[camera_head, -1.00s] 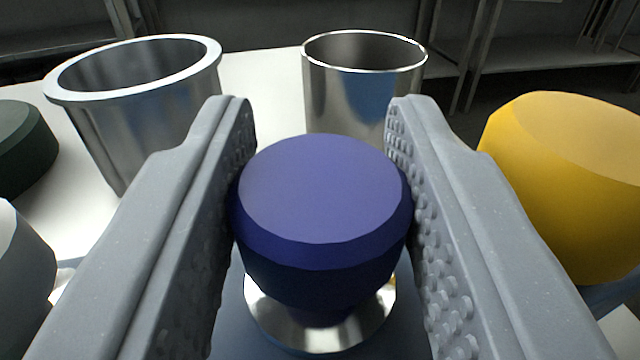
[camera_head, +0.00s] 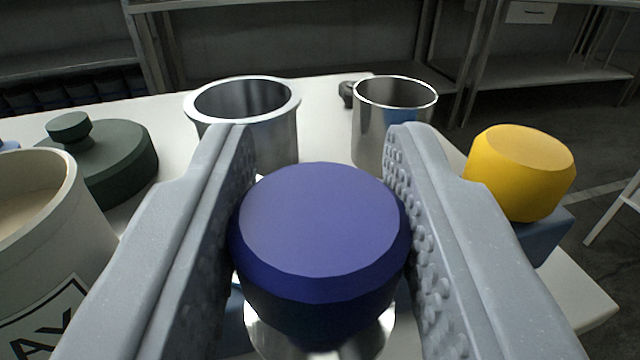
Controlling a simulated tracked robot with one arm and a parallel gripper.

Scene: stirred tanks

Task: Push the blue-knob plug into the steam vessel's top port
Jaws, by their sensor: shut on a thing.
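The blue knob (camera_head: 318,230) of the plug is between the two grey fingers of my gripper (camera_head: 318,215), at the lower middle of the view. My gripper is shut on it. A shiny metal flange (camera_head: 262,335) of the plug shows below the knob. What lies under the flange is hidden. Two open metal vessels stand beyond my fingers: a wide-rimmed one (camera_head: 285,138) at centre left and a thin-rimmed one (camera_head: 372,130) at centre right. I cannot tell which vessel is the steam vessel.
A yellow knob (camera_head: 515,175) sits on a blue block (camera_head: 548,235) at right. A dark green lid (camera_head: 125,165) lies at left, behind a cream labelled container (camera_head: 50,240). The white table (camera_head: 330,92) ends at the right, and shelves stand behind it.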

